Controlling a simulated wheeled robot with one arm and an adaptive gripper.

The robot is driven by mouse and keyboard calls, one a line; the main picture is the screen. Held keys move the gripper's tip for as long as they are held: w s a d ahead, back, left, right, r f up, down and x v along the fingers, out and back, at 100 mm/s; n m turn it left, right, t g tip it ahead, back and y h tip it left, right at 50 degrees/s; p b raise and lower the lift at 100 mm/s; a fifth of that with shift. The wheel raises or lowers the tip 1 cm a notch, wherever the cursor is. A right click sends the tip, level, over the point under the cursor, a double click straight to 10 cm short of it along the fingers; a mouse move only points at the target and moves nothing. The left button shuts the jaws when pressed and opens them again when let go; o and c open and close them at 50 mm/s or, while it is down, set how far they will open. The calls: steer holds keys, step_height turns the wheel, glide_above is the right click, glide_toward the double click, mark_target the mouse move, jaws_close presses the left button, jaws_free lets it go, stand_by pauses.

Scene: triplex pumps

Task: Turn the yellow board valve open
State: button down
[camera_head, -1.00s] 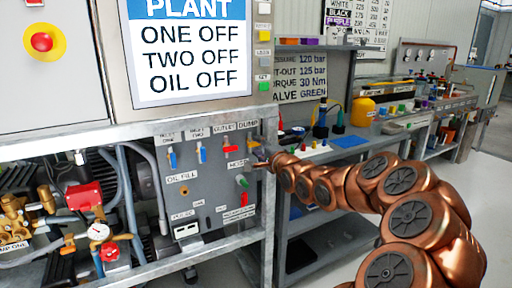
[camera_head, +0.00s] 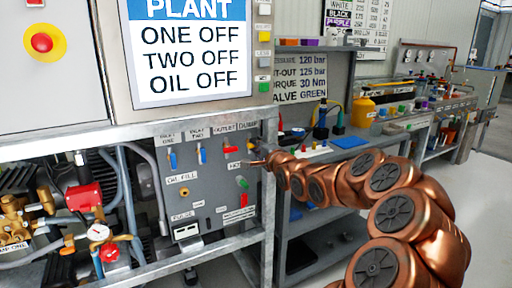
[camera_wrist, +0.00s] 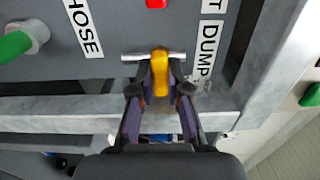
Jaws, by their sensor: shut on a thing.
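The yellow board valve handle (camera_wrist: 160,72) is in the middle of the wrist view, in front of a short metal cross pipe and beside the DUMP label (camera_wrist: 207,46). My gripper (camera_wrist: 160,88) has its two dark purple fingers shut on the handle, one on each side. In the head view the yellow valve (camera_head: 252,146) shows small at the right edge of the grey valve board (camera_head: 215,170). My gripper (camera_head: 257,162) reaches it from the right, and its fingertips are too small there to make out clearly.
A red handle (camera_head: 231,149) and blue handles (camera_head: 202,153) sit left on the board. A green handle (camera_wrist: 14,46) is near the HOSE label. A metal frame rail (camera_wrist: 60,112) and post (camera_head: 269,190) run close by. A bench (camera_head: 340,150) stands right; floor is clear at far right.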

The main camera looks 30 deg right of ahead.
steer(key=shift+n, duration=8.9)
steer(key=c, duration=1.1)
jaws_free()
steer(key=shift+c, duration=0.2)
steer(key=shift+s, duration=0.15)
